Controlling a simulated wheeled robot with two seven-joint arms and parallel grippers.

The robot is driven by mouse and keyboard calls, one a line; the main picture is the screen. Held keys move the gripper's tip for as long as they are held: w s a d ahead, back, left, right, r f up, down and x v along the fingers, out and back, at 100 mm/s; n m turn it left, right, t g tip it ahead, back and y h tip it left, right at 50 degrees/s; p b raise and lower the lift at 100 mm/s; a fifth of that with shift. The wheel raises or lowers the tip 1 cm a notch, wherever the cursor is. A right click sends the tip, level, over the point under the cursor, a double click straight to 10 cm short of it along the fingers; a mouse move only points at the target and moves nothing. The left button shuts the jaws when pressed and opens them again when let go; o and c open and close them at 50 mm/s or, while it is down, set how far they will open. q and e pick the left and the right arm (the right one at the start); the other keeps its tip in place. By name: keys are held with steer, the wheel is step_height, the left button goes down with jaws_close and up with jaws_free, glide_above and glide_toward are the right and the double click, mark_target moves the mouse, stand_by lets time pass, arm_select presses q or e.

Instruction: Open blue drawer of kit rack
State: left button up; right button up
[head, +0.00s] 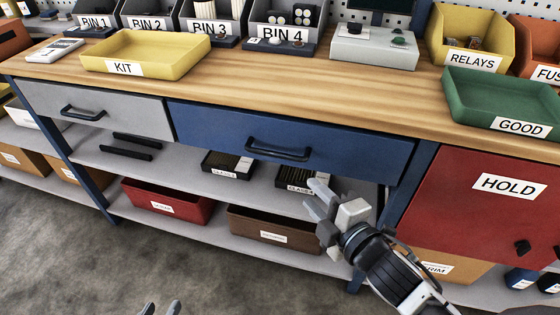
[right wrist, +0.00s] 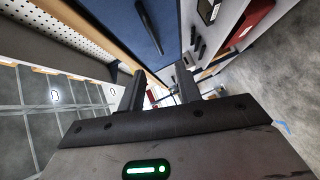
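The blue drawer (head: 350,150) sits under the wooden worktop, right of a grey drawer (head: 130,105), and looks shut. Its black bar handle (head: 279,150) is on its front, left of centre. My right gripper (head: 316,199) is open and empty, in front of and below the handle, apart from it. In the right wrist view the two fingers (right wrist: 160,85) are spread, with the blue front (right wrist: 170,40) and black handle (right wrist: 149,28) beyond them. My left gripper (head: 160,309) shows only its fingertips at the bottom edge, apart and empty, away from the drawer.
A yellow KIT tray (head: 183,60) and a green GOOD tray (head: 460,105) stand on the worktop (head: 290,95). A red HOLD panel (head: 470,225) is at the right. Red (head: 165,192) and brown (head: 235,220) bins stand on the lower shelf. Open floor lies in front.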

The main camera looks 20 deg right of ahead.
mark_target(278, 156)
steer(key=shift+n, duration=0.4)
steer(key=x, duration=1)
steer(key=r+x, duration=0.1)
steer(key=x, duration=0.5)
steer(key=shift+w+d, duration=0.15)
jaws_close()
